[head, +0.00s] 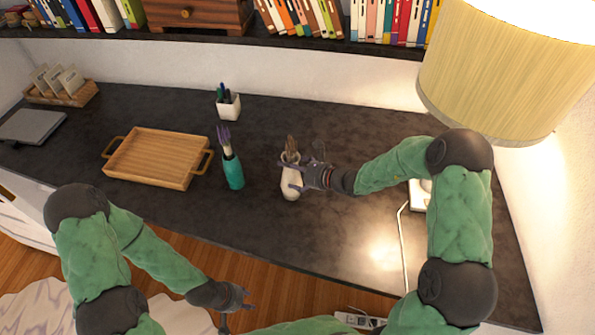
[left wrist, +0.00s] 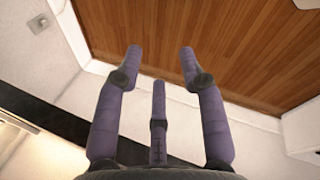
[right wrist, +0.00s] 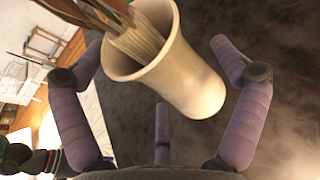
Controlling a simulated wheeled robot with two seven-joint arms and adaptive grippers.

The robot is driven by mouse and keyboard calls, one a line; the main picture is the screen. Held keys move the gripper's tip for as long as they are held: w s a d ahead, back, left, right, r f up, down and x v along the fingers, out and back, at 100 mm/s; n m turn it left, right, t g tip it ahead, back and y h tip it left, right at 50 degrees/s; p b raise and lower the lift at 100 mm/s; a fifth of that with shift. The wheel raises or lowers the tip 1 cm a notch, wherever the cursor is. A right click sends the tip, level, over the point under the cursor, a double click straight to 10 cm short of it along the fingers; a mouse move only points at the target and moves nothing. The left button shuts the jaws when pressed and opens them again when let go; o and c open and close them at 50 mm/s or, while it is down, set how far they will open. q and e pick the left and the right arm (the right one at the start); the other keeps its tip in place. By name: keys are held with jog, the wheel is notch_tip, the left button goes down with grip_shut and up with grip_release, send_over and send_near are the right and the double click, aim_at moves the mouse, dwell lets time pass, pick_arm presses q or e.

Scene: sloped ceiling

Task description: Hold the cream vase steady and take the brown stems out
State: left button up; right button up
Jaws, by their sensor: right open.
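The cream vase (head: 290,184) stands upright on the dark desk, right of the middle in the head view. Brown stems (head: 292,146) stick out of its mouth. My right gripper (head: 300,175) is at the vase's right side, with its fingers beside the vase. In the right wrist view the vase (right wrist: 185,80) sits between the open fingers, with the stems (right wrist: 118,28) at upper left; I cannot tell whether any finger touches it. My left gripper (head: 238,309) is open and empty, low in front of the desk. The left wrist view shows its spread fingers (left wrist: 160,65) with nothing between.
A teal vase (head: 233,173) with purple stems stands left of the cream vase. A wooden tray (head: 155,157), a white pen cup (head: 228,106) and a grey laptop (head: 32,126) are further left. A lamp (head: 500,75) stands at right. The desk front is clear.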

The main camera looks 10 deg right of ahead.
jog(key=c, duration=1.6)
